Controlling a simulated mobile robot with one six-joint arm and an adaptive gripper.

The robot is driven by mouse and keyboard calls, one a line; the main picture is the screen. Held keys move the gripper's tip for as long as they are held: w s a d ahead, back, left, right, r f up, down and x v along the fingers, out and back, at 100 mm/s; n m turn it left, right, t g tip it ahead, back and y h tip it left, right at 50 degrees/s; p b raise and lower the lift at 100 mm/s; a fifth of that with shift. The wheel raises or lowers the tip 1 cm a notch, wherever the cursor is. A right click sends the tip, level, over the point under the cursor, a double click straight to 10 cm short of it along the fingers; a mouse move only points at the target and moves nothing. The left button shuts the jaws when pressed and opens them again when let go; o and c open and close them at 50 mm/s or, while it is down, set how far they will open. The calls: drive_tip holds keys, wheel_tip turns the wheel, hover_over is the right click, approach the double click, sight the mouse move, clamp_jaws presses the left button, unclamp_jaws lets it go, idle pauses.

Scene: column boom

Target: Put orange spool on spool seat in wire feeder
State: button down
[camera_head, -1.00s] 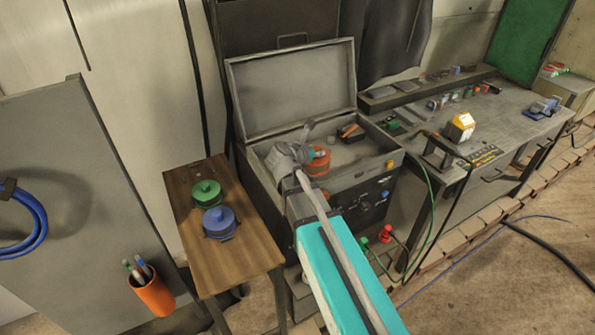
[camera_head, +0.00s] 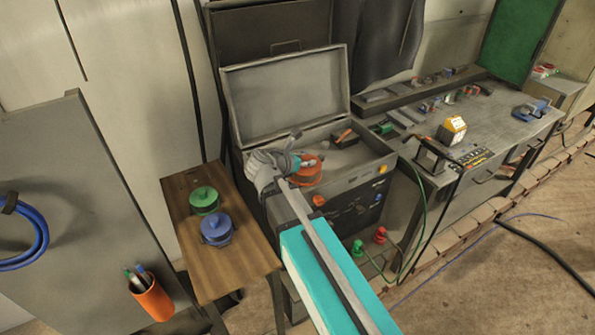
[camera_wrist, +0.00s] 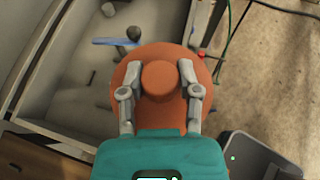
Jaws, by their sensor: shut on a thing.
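The orange spool (camera_head: 307,169) is at my gripper in the head view, over the front part of the open wire feeder (camera_head: 340,203). In the wrist view the orange spool (camera_wrist: 160,77) shows as a round flange with a raised hub. My gripper (camera_wrist: 163,72) is shut on the hub, one finger on each side. In the head view my gripper (camera_head: 290,163) is partly hidden by my own arm. A grey knobbed part with a blue strip (camera_wrist: 116,40) shows inside the feeder beyond the spool; I cannot tell if it is the spool seat.
The feeder's lid (camera_head: 289,92) stands open at the back. A wooden table (camera_head: 221,258) at left holds a green spool (camera_head: 204,199) and a blue spool (camera_head: 217,228). A grey workbench (camera_head: 490,119) with tools stands at right. A green cable (camera_head: 424,222) hangs beside the feeder.

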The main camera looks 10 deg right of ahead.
drive_tip(key=w+f+b, duration=0.9)
drive_tip(key=w, duration=0.4)
drive_tip(key=shift+a, duration=0.4)
drive_tip(key=shift+w+f+b, duration=0.4)
drive_tip(key=shift+f+b, duration=0.05)
drive_tip(key=shift+a+f+b, duration=0.1)
drive_tip(key=shift+f+b, duration=1.4)
drive_tip(key=shift+f, duration=0.1)
drive_tip(key=shift+c, duration=1.5)
unclamp_jaws()
